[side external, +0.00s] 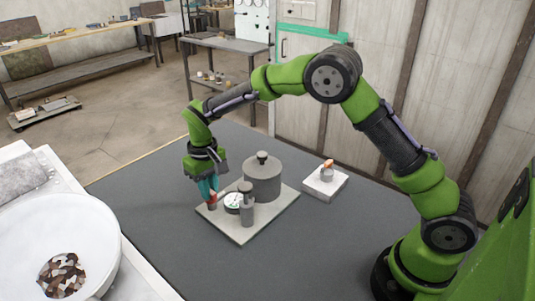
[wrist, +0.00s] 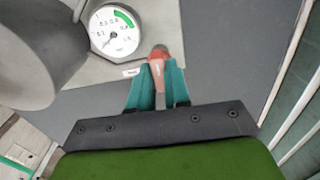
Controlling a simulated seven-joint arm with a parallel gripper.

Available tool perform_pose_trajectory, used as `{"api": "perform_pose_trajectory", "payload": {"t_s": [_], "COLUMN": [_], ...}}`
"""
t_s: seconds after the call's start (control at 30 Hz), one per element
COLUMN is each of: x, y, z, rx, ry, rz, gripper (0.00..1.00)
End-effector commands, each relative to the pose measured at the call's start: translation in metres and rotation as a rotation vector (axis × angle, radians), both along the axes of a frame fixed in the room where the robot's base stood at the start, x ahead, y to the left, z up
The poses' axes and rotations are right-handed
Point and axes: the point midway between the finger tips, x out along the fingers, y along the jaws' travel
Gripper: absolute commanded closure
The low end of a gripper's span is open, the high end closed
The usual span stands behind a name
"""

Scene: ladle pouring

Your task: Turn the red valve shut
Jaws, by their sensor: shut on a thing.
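The red valve (wrist: 157,66) shows in the wrist view as a red lever handle with a grey end, lying between my gripper's teal fingers. My gripper (wrist: 158,88) is shut on this handle. In the side view my gripper (side external: 208,192) reaches down to the red valve (side external: 212,201) at the left corner of a light base plate (side external: 241,237). A round white gauge (wrist: 115,31) with a green arc stands beside the valve; it also shows in the side view (side external: 232,201). The lower part of the valve is mostly hidden by my fingers.
A large grey lidded cylinder (side external: 262,180) and a smaller grey cylinder (side external: 247,212) stand on the plate close to my gripper. A small light block (side external: 325,184) with a little item on top sits to the right. A white bowl (side external: 30,230) is at the left. The dark table (side external: 150,195) around the plate is mostly clear.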

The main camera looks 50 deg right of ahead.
Motion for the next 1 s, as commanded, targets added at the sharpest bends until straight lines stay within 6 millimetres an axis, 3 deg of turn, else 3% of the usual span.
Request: {"api": "perform_pose_trajectory", "payload": {"t_s": [0.1,0.13,0.3,0.67,0.77,1.0], "x": [-0.001,-0.001,-0.001,0.0,0.001,0.001], "y": [0.0,0.0,0.0,0.0,0.0,0.0], "z": [0.002,0.002,0.001,0.007,0.021,0.078], "rx": [0.002,0.002,0.001,0.001,0.001,0.002], "ry": [0.003,0.003,0.002,-0.001,-0.004,-0.006], "rz": [-0.007,-0.007,-0.004,-0.001,0.0,-0.001], "gripper": [1.0,0.8,0.57,0.57,0.57,0.57]}}
